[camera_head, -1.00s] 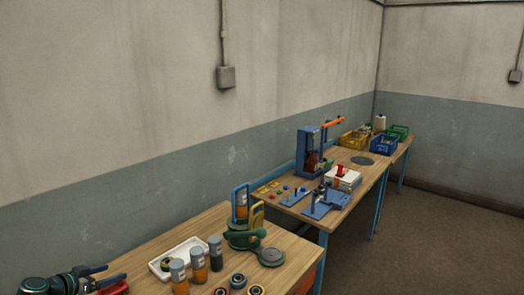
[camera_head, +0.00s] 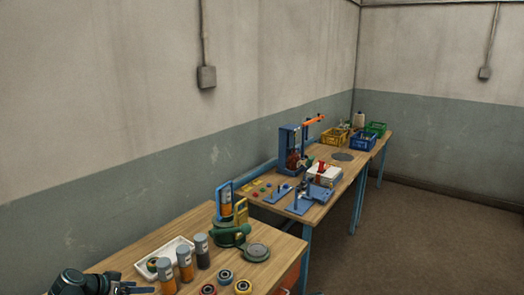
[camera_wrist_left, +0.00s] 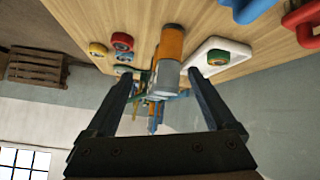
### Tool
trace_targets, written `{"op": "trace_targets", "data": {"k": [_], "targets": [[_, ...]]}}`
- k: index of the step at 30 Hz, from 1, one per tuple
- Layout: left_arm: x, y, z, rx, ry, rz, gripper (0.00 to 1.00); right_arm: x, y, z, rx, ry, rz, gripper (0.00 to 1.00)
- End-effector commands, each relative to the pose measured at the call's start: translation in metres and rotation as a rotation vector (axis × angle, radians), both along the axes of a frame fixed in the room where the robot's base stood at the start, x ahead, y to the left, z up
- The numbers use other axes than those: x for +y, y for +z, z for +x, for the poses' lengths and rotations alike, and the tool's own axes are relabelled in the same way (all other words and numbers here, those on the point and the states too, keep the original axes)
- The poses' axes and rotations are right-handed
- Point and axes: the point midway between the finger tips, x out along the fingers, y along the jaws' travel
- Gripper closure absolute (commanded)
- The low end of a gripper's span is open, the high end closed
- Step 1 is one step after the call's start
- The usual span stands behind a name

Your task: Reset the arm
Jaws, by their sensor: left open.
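My left gripper (camera_head: 140,287) is low at the left of the head view, by the near workbench's edge and left of the orange and grey bottles (camera_head: 185,264). In the left wrist view its two fingers (camera_wrist_left: 160,76) are spread apart with nothing held. An orange and grey bottle (camera_wrist_left: 170,48) shows beyond the gap between them, apparently not gripped. My right gripper is not in view.
The near workbench (camera_head: 120,262) holds a white tray (camera_head: 180,246), round rings (camera_head: 226,275) and a green device (camera_head: 230,234). A farther bench carries a blue press (camera_head: 290,145) and crates (camera_head: 362,140). Open floor (camera_head: 420,230) lies right.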

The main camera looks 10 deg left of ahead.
Motion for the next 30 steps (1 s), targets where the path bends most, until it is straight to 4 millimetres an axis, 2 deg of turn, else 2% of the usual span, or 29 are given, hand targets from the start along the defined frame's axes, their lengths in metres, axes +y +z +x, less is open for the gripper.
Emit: {"op": "trace_targets", "data": {"k": [1,5,7,12,15,21,26,28,30], "targets": [[-0.023,-0.005,0.004,0.041,-0.019,-0.010,0.11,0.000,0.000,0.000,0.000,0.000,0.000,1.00],[-0.082,-0.023,0.010,0.186,-0.046,-0.027,0.11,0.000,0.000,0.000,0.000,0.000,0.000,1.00],[-0.119,-0.033,0.009,0.279,-0.053,-0.025,0.11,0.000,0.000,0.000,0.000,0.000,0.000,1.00],[-0.196,-0.054,-0.004,0.485,-0.035,0.028,0.11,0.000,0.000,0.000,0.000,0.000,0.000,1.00],[-0.231,-0.062,-0.015,0.576,-0.004,0.079,0.11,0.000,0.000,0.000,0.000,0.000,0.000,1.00],[-0.277,-0.070,-0.036,0.681,0.069,0.186,0.11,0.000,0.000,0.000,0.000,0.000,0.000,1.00],[-0.302,-0.071,-0.050,0.717,0.130,0.265,0.11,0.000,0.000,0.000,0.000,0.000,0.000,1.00],[-0.319,-0.093,-0.056,0.730,0.100,0.295,0.11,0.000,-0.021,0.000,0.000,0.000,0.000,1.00],[-0.336,-0.106,-0.063,0.738,0.056,0.327,0.11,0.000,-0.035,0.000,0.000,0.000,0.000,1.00]]}}
